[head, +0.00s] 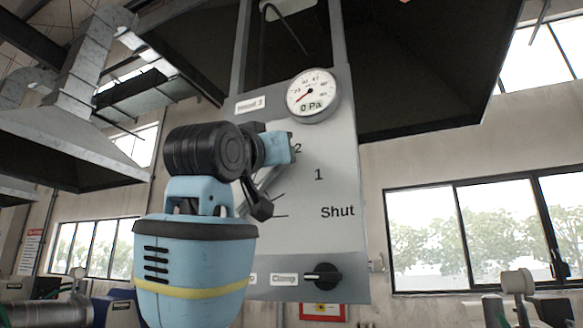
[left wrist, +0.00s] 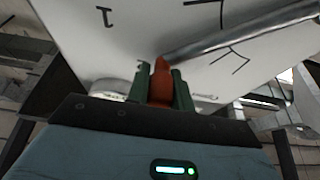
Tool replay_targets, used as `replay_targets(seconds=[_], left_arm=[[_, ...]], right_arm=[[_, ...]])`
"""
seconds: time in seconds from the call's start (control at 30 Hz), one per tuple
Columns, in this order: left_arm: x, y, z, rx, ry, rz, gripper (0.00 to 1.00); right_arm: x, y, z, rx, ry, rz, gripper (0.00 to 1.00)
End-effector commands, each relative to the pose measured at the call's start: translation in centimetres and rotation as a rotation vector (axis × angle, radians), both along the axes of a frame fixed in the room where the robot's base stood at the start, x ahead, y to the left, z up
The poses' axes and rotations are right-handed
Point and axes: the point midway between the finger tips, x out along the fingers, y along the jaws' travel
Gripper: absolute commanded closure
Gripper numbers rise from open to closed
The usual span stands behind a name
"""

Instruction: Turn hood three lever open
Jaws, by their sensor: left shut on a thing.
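The hood three control panel (head: 340,240) stands ahead of me, with a "Hood 3" label, marks 2, 1 and Shut, and a gauge (head: 312,95) reading 0 Pa. My left gripper (left wrist: 161,85) is shut on the orange-red grip (left wrist: 161,78) of the lever. The lever's metal bar (left wrist: 240,30) runs up and right from it in the left wrist view. In the head view my left arm hides the fingertips and most of the lever; the hand is beside the mark 2. My right gripper is not in view.
A black clamp knob (head: 323,276) sits at the panel's bottom, above a red-framed sign (head: 322,312). The dark hood (head: 420,70) hangs above and behind the panel. Another metal hood (head: 60,140) is at the left. Windows (head: 475,230) line the back wall.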

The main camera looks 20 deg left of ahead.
Motion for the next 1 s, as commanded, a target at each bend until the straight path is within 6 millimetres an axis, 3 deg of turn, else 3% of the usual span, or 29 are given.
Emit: replay_targets(seconds=[0.4, 0.7, 1.0], left_arm=[[0.1, 4.8, 3.2, -0.396, 0.011, 0.0, 1.0], [0.2, 8.2, 4.0, -0.631, 0.019, 0.001, 1.0], [0.3, 10.1, 4.1, -0.768, 0.025, 0.002, 1.0]], right_arm=[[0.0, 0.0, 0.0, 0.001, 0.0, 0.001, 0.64], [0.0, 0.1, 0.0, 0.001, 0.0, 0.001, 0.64], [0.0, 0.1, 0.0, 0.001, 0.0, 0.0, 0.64]])
